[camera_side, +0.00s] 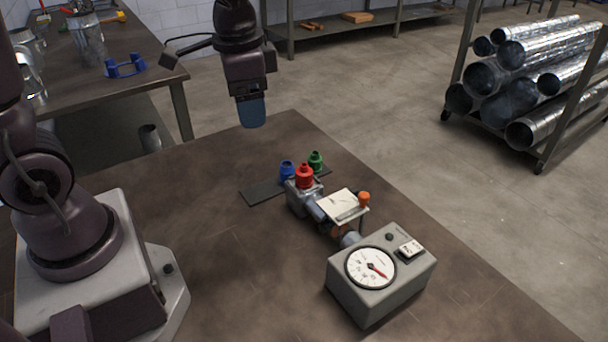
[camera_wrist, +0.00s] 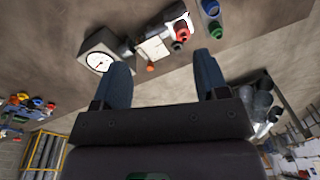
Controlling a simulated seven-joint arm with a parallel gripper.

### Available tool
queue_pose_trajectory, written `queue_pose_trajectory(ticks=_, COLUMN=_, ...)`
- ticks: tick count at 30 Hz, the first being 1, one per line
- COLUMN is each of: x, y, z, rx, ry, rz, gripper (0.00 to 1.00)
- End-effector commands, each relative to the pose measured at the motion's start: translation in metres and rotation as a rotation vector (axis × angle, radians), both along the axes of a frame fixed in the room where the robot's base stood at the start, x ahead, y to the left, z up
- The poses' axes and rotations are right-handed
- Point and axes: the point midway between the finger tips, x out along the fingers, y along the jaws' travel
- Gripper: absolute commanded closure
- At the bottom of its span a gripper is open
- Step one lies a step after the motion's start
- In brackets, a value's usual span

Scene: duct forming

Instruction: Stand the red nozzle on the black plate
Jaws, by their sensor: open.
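The red nozzle (camera_side: 304,177) stands upright on a grey metal fitting (camera_side: 303,199) joined to a gauge box; it also shows in the wrist view (camera_wrist: 182,34). The black plate (camera_side: 262,192) lies flat on the table behind and left of the fitting. Its left part is bare. A blue nozzle (camera_side: 287,170) and a green nozzle (camera_side: 316,160) stand upright at its middle and right. My gripper (camera_side: 251,118) is empty, high above the table and away from the nozzles. In the wrist view my gripper (camera_wrist: 160,66) has its blue fingers wide apart.
The gauge box (camera_side: 381,273) with its round dial stands in front right of the fitting. A white card (camera_side: 343,204) and an orange knob (camera_side: 364,199) sit between them. The table left of the plate is clear. A rack of metal ducts (camera_side: 530,80) stands beyond the table.

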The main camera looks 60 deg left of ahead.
Motion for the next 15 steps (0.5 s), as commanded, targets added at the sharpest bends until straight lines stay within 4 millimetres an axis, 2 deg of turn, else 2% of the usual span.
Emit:
queue_pose_trajectory(ticks=3, x=0.033, y=0.006, z=-0.032, rx=-0.008, ry=0.087, rz=-0.227, gripper=0.33)
queue_pose_trajectory(ticks=9, x=0.084, y=0.011, z=-0.078, rx=-0.041, ry=0.145, rz=-0.721, gripper=0.33)
queue_pose_trajectory(ticks=12, x=0.102, y=0.01, z=-0.083, rx=-0.032, ry=0.127, rz=-0.941, gripper=0.33)
queue_pose_trajectory(ticks=15, x=0.113, y=0.011, z=-0.074, rx=0.0, ry=0.101, rz=-1.106, gripper=0.33)
